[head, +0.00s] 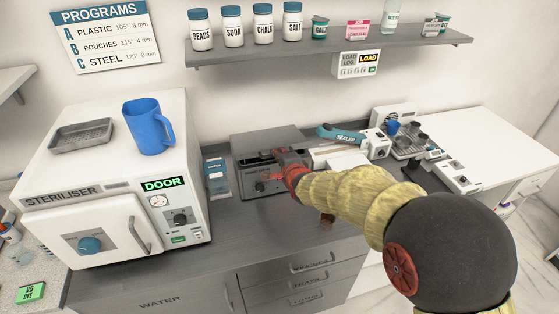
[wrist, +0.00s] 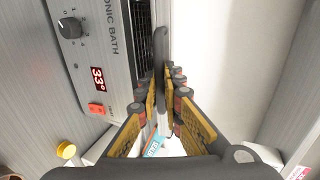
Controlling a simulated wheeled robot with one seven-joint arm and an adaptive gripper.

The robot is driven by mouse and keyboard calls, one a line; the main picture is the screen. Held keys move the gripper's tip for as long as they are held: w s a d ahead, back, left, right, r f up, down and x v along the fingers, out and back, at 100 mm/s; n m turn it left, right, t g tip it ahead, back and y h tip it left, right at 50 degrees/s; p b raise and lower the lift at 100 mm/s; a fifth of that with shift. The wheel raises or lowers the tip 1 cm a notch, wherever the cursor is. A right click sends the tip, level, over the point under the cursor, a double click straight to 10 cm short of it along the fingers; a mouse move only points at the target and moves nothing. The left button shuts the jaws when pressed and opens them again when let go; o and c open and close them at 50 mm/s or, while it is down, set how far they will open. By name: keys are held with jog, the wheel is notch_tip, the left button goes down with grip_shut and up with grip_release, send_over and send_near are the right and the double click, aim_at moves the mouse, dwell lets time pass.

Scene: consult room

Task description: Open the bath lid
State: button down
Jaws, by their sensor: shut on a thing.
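The sonic bath (head: 258,185) is a grey box on the counter, right of the steriliser. In the wrist view its front panel (wrist: 95,40) runs down the left side, with a dark knob, a red 33° display and a red switch. A dark bar-like handle (wrist: 161,45) stands beside a dark slotted strip and a pale surface. My gripper (wrist: 161,80) is shut on this handle, with one finger on each side. In the head view my gripper (head: 283,170) is at the bath's front right and hides part of it. I cannot tell whether the lid is raised.
The steriliser (head: 105,195) stands left, with a blue jug (head: 149,127) and a grey tray (head: 82,134) on top. A blue-handled sealer (head: 345,138) stands right of the bath. A shelf (head: 335,51) with jars hangs above.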

jog(key=shift+w+a+r+g+p, duration=0.1)
jog(key=shift+w+r+g+p, duration=0.1)
jog(key=shift+r+p, duration=0.45)
jog(key=shift+w+r+g+p, duration=0.1)
jog(key=shift+r+g+p, duration=0.1)
jog(key=shift+r+p, duration=0.4)
jog(key=shift+w+a+r+g+p, duration=0.15)
jog(key=shift+r+p, duration=0.25)
jog(key=shift+p, duration=0.4)
jog(key=w+a+r+g+h+p, duration=0.1)
jog(key=w+r+g+p, duration=0.1)
jog(key=w+r+p, duration=0.4)
jog(key=w+a+r+g+p, duration=0.2)
jog(key=w+r+p, duration=0.5)
jog(key=p, duration=0.4)
jog(key=shift+w+a+r+h, duration=0.25)
jog(key=shift+a+r+h, duration=0.05)
jog(key=shift+r+h, duration=0.1)
jog(key=shift+g, duration=0.25)
jog(key=c, duration=2)
grip_release()
jog(key=shift+s, duration=0.1)
jog(key=shift+o, duration=0.2)
